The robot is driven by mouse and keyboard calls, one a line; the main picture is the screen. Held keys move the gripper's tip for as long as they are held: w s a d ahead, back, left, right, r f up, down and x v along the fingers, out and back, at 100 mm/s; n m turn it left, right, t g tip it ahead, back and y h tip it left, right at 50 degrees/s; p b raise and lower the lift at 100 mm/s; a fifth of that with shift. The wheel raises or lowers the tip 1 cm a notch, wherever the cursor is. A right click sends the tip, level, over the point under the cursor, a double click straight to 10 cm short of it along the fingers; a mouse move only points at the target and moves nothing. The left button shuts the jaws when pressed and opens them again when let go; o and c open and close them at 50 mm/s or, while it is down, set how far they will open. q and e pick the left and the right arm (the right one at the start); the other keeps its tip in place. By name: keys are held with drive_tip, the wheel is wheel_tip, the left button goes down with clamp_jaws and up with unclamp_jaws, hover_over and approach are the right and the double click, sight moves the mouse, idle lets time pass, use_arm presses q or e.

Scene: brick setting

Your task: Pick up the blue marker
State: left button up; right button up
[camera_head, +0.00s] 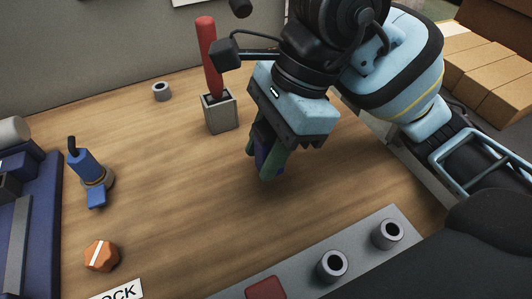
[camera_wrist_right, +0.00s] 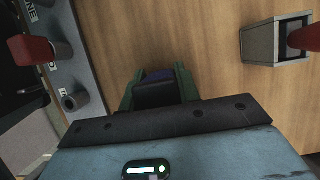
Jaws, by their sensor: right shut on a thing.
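My right gripper (camera_head: 267,170) points down over the middle of the wooden table, its green fingers shut on the dark blue marker (camera_head: 264,156). Most of the marker is hidden between the fingers, so its full shape and whether it touches the table cannot be told. In the right wrist view, the gripper (camera_wrist_right: 156,85) shows both green fingers, with a strip of the blue marker (camera_wrist_right: 158,75) between them. My left gripper is not in view.
A red stick (camera_head: 208,55) stands in a grey square holder (camera_head: 221,115) behind the gripper. A blue object (camera_head: 83,166) and an orange hexagonal piece (camera_head: 100,255) are at left. A grey strip (camera_head: 358,252) with cylinders lies in front. The table's centre-left is clear.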

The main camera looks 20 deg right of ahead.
wheel_tip(320, 180, up, 8)
drive_tip(key=shift+r+p, duration=0.1)
drive_tip(key=shift+p, duration=0.55)
